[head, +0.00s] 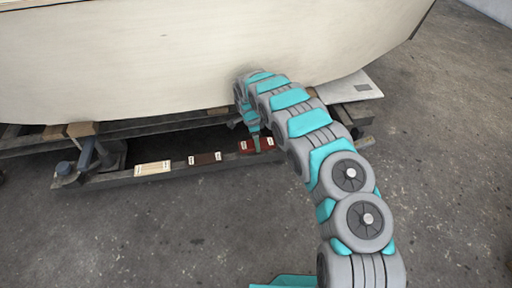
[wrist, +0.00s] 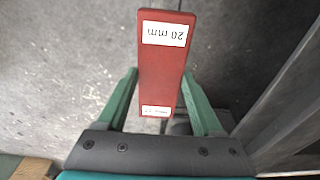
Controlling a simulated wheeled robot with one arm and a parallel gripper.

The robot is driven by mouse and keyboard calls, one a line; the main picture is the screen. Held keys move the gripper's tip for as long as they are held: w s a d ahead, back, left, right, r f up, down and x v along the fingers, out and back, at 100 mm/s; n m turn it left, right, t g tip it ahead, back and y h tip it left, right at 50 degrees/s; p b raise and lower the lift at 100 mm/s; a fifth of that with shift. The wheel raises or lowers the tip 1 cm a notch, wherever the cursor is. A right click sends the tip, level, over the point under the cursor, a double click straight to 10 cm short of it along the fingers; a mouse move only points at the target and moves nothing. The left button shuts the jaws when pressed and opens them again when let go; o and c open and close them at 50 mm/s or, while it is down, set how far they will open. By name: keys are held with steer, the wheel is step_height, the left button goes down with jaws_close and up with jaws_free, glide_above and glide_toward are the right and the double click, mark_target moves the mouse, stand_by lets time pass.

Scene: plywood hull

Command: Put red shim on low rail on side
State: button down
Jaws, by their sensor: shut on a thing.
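The red shim (wrist: 165,72) is a long block with white labels, one reading "20 mm". It lies between the two teal fingers of my gripper (wrist: 161,98), which is shut on it. In the head view the red shim (head: 259,146) shows at the right part of the low rail (head: 112,181), below my gripper (head: 254,138). I cannot tell whether it touches the rail. The low rail also carries a cream shim (head: 153,168) and a dark brown shim (head: 205,158), both lying flat with small labels.
The pale hull (head: 190,60) hangs close above the rail and my gripper. A blue-grey support (head: 88,158) stands at the rail's left. A pale board (head: 352,90) lies at right. The concrete floor (head: 170,235) in front is clear.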

steer(key=shift+f, duration=1.7)
steer(key=shift+f, duration=0.2)
steer(key=shift+c, duration=0.2)
jaws_free()
